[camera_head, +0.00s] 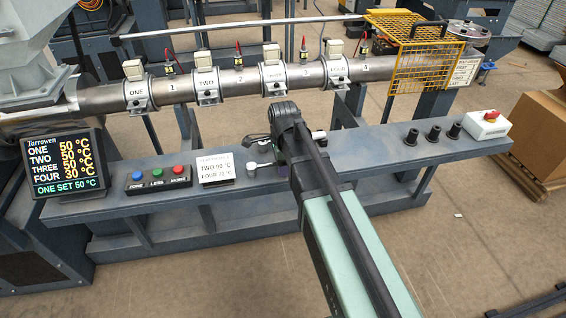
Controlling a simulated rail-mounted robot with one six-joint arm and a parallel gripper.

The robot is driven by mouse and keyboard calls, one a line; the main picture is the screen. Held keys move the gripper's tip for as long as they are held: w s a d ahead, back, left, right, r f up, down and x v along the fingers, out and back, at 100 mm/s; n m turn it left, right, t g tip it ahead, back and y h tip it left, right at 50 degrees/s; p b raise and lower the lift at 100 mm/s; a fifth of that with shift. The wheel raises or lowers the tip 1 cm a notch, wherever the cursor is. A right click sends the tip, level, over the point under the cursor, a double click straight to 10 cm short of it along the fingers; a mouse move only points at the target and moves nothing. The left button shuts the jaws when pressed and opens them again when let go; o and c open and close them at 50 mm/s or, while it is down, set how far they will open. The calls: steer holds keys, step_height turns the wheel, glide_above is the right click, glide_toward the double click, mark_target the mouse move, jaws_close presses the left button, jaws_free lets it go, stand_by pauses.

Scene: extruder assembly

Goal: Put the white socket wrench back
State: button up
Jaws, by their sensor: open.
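My arm reaches in from the bottom right, over the shelf's middle. My gripper (283,157) is just below the dark wrist joint, mostly hidden behind my arm; what shows of it looks open. A small pale grey-white piece (259,165) lies on the shelf just left of my gripper; it may be part of the white socket wrench, but I cannot tell. Another small light-tipped piece (319,134) shows right of my wrist. Several black holders or sockets (433,133) stand upright on the shelf at the right, with no wrench visible in them.
A display (66,163), a button box (158,178) and a white sign (215,168) stand at the left. A red-button box (487,124) and a yellow cage (425,62) are at the right.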

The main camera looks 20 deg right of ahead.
step_height(320, 180, up, 11)
steer(key=p, duration=1.1)
steer(key=shift+f, duration=0.1)
steer(key=n, duration=0.2)
steer(key=shift+s+n, duration=0.1)
steer(key=shift+n, duration=0.2)
steer(key=s+n, duration=1.2)
steer(key=n, duration=0.4)
step_height(320, 180, up, 13)
steer(key=s+p, duration=0.1)
steer(key=p, duration=1.1)
steer(key=shift+s+p, duration=0.3)
steer(key=shift+p, duration=0.1)
